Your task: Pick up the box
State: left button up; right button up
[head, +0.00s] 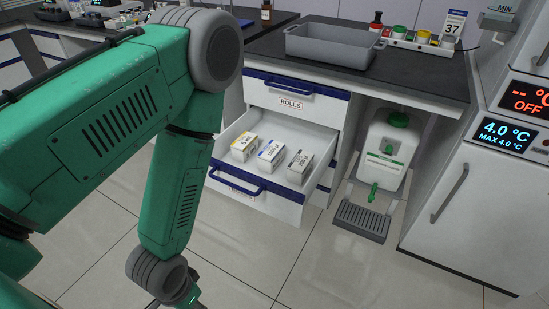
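Three small white boxes stand in a row in an open drawer (226,167) of the lab bench. The left box has a yellow label (245,147), the middle box has a blue label (271,154), and the right box has a dark grey label (299,166). The task does not say which box is meant. My green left arm fills the left of the head view, and its wrist runs out at the bottom edge, left of and nearer than the drawer. The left gripper's fingers are out of the picture. My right gripper does not show.
A grey tray (331,43) stands on the dark worktop (420,75), with coloured-lid jars behind it. A closed drawer marked ROLLS (291,103) is above the open one. A white canister (388,150) stands right of it, beside a cabinet (481,205). The tiled floor in front is clear.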

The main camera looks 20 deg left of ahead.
aim_at(269, 159)
jog(key=i+l+u, duration=0.1)
jog(key=i+u, duration=0.25)
jog(key=i+l+u, duration=0.2)
jog(key=i+u, duration=0.2)
jog(key=i+l+u, duration=0.35)
jog(key=i+l, duration=0.35)
